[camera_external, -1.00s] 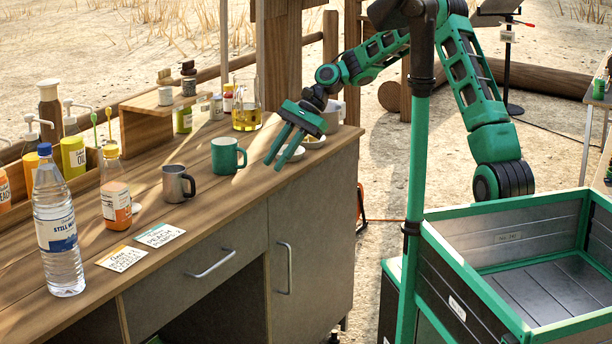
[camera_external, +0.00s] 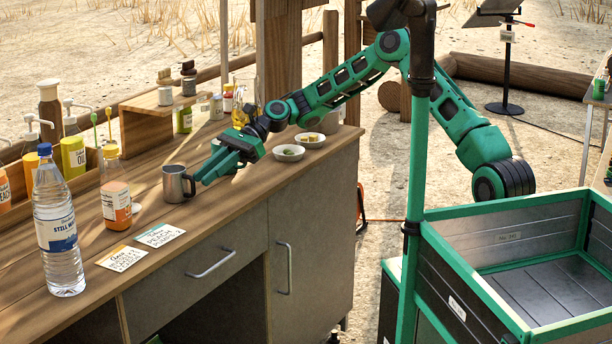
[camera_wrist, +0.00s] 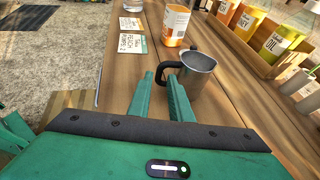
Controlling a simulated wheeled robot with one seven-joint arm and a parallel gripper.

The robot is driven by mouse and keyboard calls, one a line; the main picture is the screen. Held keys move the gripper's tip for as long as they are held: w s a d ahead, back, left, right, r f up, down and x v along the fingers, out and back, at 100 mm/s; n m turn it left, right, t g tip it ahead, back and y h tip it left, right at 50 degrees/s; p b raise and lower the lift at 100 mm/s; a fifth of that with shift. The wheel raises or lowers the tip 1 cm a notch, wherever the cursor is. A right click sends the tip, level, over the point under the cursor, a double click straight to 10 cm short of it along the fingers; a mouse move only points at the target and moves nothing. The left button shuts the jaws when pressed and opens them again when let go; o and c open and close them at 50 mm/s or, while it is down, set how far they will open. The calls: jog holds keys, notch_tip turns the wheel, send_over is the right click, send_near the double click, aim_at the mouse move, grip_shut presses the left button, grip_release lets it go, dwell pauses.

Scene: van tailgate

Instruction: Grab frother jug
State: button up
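The frother jug is a small grey metal jug (camera_external: 178,184) with a dark handle, upright on the wooden counter (camera_external: 110,252). In the wrist view the jug (camera_wrist: 197,72) stands just beyond my fingertips, its handle pointing left in front of them. My gripper (camera_external: 200,176) is low over the counter at the jug's right side, fingers pointing at it. In the wrist view my gripper (camera_wrist: 166,80) has its two green fingers apart with bare counter between them. It is open and empty. The green mug is hidden behind my gripper in the external view.
Two cards (camera_external: 140,246) lie in front. Two small bowls (camera_external: 289,153) sit behind my gripper to the right. A rack of sauce bottles (camera_external: 74,157) lines the back.

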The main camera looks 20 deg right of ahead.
aim_at(194, 185)
jog(key=shift+x, duration=2.75)
jog(key=shift+c, duration=0.3)
grip_shut()
